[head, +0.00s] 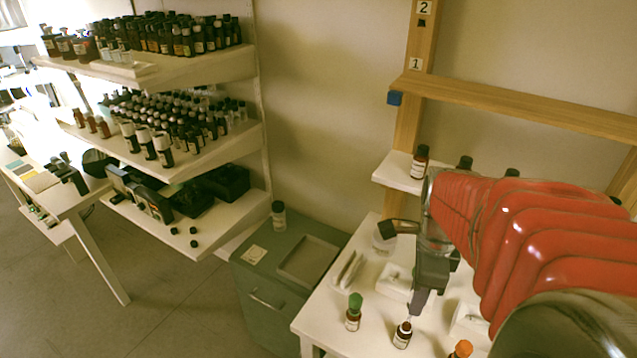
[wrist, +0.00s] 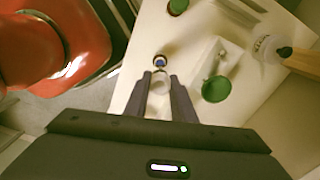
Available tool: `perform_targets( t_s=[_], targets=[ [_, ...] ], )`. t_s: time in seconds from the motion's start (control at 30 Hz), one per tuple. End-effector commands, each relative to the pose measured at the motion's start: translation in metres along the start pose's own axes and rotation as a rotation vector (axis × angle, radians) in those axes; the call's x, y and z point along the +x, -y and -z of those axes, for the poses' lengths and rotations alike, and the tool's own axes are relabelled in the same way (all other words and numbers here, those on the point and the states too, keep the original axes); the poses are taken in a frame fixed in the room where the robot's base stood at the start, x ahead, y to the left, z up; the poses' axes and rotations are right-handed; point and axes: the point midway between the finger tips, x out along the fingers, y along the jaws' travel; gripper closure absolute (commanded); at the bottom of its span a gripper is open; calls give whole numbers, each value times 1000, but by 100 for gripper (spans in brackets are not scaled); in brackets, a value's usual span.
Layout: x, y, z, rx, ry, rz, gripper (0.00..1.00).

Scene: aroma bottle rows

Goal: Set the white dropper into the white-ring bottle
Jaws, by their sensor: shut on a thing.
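My gripper (head: 414,312) points down over the white table, just above a small brown bottle (head: 402,338) with a white label. It is shut on the white dropper, whose pale round top (wrist: 160,80) shows between the two fingers in the wrist view. The white ring is too small to make out clearly.
A green-topped bottle (head: 353,311) stands to the left and an orange-topped one (head: 461,349) to the right. White holders (head: 396,281) lie behind. A wooden rack (head: 520,107) rises at the back. Shelves of bottles (head: 190,65) stand at the left.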

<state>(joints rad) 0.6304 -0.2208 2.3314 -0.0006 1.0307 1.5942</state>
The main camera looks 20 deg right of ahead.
Motion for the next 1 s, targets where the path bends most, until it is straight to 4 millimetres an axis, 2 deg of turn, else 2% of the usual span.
perform_targets(
  t_s=[0.5,1.0],
  targets=[
    [2,0,0,0,0,-1,82],
    [14,0,0,0,0,-1,82]
  ],
)
